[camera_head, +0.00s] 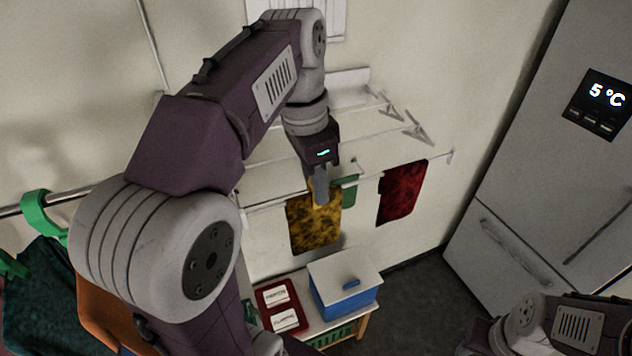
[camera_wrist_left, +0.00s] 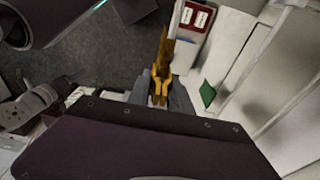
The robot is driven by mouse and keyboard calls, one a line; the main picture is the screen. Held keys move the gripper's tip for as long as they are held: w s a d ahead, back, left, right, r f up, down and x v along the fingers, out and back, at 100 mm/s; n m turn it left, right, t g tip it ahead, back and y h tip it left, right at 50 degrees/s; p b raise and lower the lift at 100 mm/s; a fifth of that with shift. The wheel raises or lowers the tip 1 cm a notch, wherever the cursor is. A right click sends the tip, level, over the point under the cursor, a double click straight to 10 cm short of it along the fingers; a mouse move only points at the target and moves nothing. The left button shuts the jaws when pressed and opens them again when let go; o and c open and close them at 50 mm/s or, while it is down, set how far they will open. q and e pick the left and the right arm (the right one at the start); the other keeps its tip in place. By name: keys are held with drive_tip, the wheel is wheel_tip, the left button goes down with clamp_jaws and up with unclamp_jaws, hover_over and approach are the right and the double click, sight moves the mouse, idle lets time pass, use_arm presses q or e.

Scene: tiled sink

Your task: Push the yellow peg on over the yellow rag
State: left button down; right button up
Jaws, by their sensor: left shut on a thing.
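The yellow rag (camera_head: 314,226), mottled with dark patches, hangs from the front rail of the wall rack. In the left wrist view the rag (camera_wrist_left: 167,48) shows edge-on as a narrow strip beyond the fingers. My left gripper (camera_head: 319,192) is pointing down at the top of the rag, in front of the rail. It is shut on the yellow peg (camera_wrist_left: 160,83), which sits between its fingers at the rag's near end. I cannot tell whether the peg is around the rag's edge. My right gripper is out of view.
A green cloth (camera_head: 347,190) and a dark red cloth (camera_head: 401,192) hang to the right on the rail. Below stand a blue box with a white lid (camera_head: 343,277) and a red tray (camera_head: 268,299). A fridge (camera_head: 540,180) is at the right.

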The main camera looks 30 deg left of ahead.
use_arm(q)
drive_tip(key=shift+f+b, duration=0.4)
drive_tip(key=shift+f, duration=0.2)
drive_tip(key=c, duration=1.1)
unclamp_jaws()
wheel_tip(320, 180, up, 7)
drive_tip(key=p, duration=0.7)
drive_tip(key=shift+r, duration=0.15)
